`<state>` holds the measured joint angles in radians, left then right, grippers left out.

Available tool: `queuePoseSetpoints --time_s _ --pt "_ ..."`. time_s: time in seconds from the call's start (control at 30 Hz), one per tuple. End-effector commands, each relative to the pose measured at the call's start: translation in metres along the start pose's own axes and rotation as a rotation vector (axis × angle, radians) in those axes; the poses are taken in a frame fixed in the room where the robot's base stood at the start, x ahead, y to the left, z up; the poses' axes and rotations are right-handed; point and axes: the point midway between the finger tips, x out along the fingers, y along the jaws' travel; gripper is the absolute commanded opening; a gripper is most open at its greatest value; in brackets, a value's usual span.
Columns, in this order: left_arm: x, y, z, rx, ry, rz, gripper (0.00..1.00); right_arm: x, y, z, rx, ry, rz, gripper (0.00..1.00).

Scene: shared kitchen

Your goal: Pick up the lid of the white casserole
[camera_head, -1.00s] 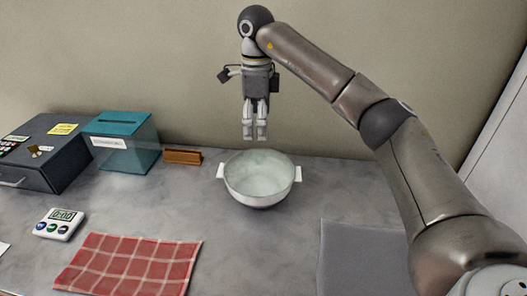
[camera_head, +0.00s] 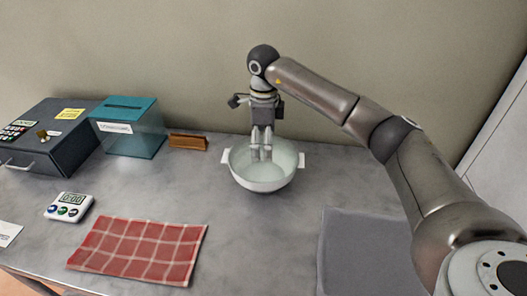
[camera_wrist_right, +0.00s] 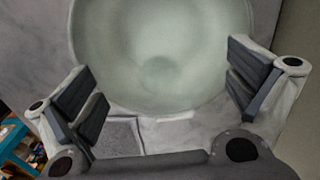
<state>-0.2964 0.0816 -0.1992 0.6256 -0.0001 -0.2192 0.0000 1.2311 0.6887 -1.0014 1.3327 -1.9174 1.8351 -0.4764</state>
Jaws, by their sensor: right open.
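The white casserole (camera_head: 262,184) stands on the grey counter with its two side handles out to left and right. Its round top shows a pale greenish surface, and I cannot make out a separate lid or a knob on it. My right gripper (camera_head: 260,157) points down, with its fingertips in front of the casserole's opening in the head view. In the right wrist view the gripper (camera_wrist_right: 160,88) is open and empty, its fingers spread over the near part of the pale round surface (camera_wrist_right: 150,50). I cannot tell whether they touch it. My left gripper is not in view.
A wooden block (camera_head: 188,141), a teal box (camera_head: 130,128) and a dark cash box (camera_head: 48,137) stand left along the wall. A timer (camera_head: 69,206) and a red checked cloth (camera_head: 138,250) lie front left. A grey mat (camera_head: 365,250) lies front right.

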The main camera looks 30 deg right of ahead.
Motion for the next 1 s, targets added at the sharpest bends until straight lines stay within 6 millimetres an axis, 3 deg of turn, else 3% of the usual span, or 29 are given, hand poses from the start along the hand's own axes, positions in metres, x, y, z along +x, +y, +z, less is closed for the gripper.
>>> queuePoseSetpoints --time_s 0.3,1.0 --pt "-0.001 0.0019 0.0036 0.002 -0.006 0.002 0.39 0.0058 0.0 0.0006 -0.001 -0.002 0.0 0.99" --pt "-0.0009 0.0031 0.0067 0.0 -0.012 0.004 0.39 0.0073 0.0005 0.0001 -0.001 0.001 0.002 0.09"
